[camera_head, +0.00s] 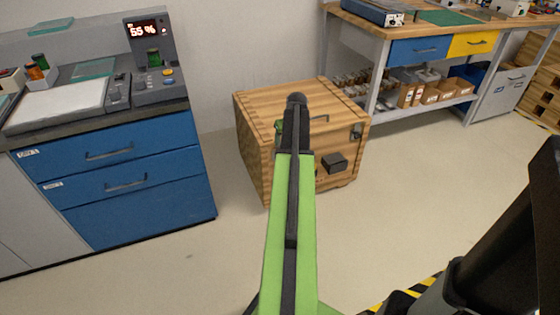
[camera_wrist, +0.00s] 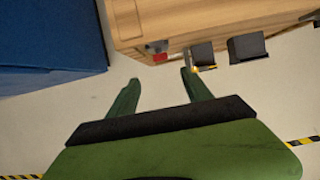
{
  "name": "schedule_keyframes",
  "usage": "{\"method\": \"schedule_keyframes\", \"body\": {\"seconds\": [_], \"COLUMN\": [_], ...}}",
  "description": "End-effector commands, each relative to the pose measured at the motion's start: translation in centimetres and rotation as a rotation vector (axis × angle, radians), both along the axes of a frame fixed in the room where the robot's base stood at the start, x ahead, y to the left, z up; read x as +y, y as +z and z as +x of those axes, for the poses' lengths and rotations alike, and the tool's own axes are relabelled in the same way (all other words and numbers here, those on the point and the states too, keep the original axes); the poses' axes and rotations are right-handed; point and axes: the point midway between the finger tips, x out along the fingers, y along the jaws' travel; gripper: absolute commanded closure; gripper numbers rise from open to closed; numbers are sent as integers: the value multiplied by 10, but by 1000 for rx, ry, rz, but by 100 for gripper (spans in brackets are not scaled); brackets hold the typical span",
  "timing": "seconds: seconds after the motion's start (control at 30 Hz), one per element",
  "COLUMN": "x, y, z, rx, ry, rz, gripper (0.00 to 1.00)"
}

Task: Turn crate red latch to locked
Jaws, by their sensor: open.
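The wooden crate (camera_head: 252,140) stands on the floor in the middle of the head view, partly covered by my green arm. In the wrist view the crate (camera_wrist: 225,20) fills the top. A small red latch piece (camera_wrist: 160,57) shows at its edge, below a grey metal fitting (camera_wrist: 157,46). My gripper (camera_wrist: 159,76) is open and empty, with its two green fingers apart. The red piece appears in the gap between the fingertips, a little beyond them. I see no clear contact. In the head view I cannot make out the red latch; my arm covers part of that side.
Dark blocks (camera_wrist: 201,55) and (camera_wrist: 246,46) stick out from the crate right of the red piece; one dark block (camera_head: 334,163) also shows in the head view. A blue drawer cabinet (camera_head: 120,180) stands left, a workbench (camera_head: 420,35) behind right. Floor right of the crate is clear.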

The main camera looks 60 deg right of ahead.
Motion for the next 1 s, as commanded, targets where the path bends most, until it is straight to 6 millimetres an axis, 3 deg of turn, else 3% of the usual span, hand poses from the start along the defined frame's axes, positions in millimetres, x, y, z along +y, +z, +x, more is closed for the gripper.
{"method": "schedule_keyframes", "body": {"seconds": [0.03,0.53,0.67,0.93,1.0], "x": [-4,-29,-32,-33,-33], "y": [-21,-122,-133,-132,-132], "z": [4,38,42,43,43], "rx": [0,0,2,1,1], "ry": [0,2,1,0,0], "rz": [0,-1,0,-1,0], "gripper": [42,42,42,42,48]}}
